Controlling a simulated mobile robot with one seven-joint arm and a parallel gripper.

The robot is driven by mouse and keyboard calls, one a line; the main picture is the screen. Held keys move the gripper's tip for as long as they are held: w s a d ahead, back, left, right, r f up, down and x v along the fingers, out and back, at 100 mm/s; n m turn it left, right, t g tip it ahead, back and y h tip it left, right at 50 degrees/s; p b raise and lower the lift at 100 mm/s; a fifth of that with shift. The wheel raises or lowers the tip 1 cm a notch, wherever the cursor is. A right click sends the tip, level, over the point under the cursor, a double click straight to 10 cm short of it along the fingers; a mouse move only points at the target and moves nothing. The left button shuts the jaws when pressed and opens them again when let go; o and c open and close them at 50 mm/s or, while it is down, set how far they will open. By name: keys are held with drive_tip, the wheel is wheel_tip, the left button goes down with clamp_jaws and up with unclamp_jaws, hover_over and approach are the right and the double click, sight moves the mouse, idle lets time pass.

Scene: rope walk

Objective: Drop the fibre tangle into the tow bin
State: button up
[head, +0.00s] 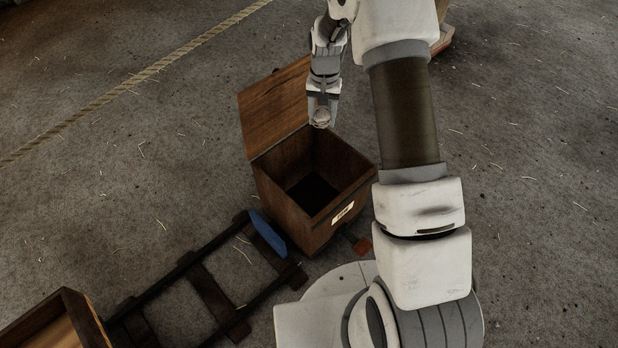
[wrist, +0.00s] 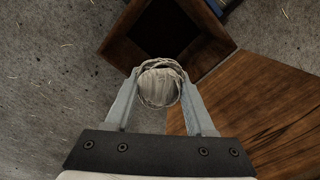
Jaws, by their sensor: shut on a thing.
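The fibre tangle (wrist: 159,84) is a pale, looped bundle of strands. My gripper (head: 321,121) is shut on it, with one finger on each side in the wrist view. In the head view the tangle (head: 321,117) shows small between the fingertips. The tow bin (head: 284,206) is a square wooden box with a label on its front and its lid (head: 273,108) swung open. My gripper is above the bin's back part near the open lid. In the wrist view the bin's opening (wrist: 124,40) lies beyond the tangle, and part of the bin floor is hidden.
A dark wooden ladder-like frame (head: 213,300) lies on the floor left of the bin, with a blue piece (head: 268,233) at its end. Another wooden box (head: 68,318) stands at the bottom left. A rope (head: 150,72) crosses the upper left. The floor at right is clear.

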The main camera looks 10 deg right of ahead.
wheel_tip(320, 180, down, 19)
drive_tip(key=w+m+b, duration=0.2)
drive_tip(key=m+b, duration=0.1)
drive_tip(key=m, duration=0.2)
drive_tip(key=shift+w+m, duration=0.15)
drive_tip(key=shift+m, duration=0.15)
drive_tip(key=shift+r, duration=0.1)
drive_tip(key=o, duration=1.4)
drive_tip(key=shift+r, duration=0.1)
wheel_tip(320, 180, up, 17)
drive_tip(key=p, duration=0.5)
drive_tip(key=shift+r+p, duration=0.1)
drive_tip(key=shift+p, duration=0.3)
